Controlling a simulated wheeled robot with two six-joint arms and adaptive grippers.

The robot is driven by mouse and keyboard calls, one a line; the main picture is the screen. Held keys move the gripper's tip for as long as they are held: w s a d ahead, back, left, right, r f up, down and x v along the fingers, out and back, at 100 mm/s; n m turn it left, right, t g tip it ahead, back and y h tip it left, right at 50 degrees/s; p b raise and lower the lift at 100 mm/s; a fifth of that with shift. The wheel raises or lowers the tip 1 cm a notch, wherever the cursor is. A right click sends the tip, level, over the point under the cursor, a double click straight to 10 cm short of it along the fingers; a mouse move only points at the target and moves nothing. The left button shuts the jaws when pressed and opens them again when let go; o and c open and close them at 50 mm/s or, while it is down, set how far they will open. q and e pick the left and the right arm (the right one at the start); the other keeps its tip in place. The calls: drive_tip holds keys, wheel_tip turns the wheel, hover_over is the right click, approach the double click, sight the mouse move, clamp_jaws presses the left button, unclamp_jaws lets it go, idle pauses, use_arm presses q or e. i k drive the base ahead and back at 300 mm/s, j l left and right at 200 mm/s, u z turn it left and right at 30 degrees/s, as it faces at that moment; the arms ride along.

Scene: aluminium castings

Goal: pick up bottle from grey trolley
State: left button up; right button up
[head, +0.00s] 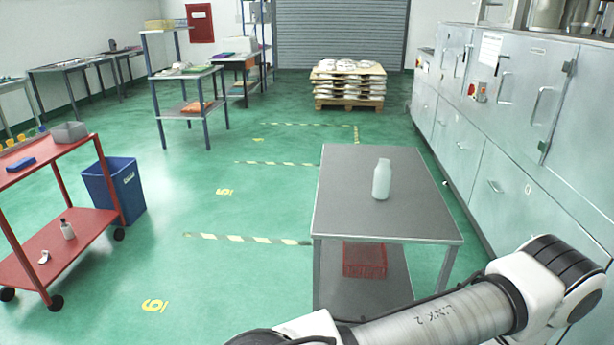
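Nothing touches the bottle. The trolley has a lower shelf that carries a red crate (364,260). My own white and grey arm link crosses the bottom right corner, in front of the trolley's near right side. Neither of my grippers shows in the head view.
A red trolley (75,238) with a small bottle (67,229) on its lower shelf stands at the left, beside a blue bin (113,186). Grey cabinets (515,120) line the right side. A pallet stack (348,84) stands behind. Green floor between the trolleys is clear.

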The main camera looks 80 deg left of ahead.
sight(382, 173)
drive_tip(key=u, duration=1.95)
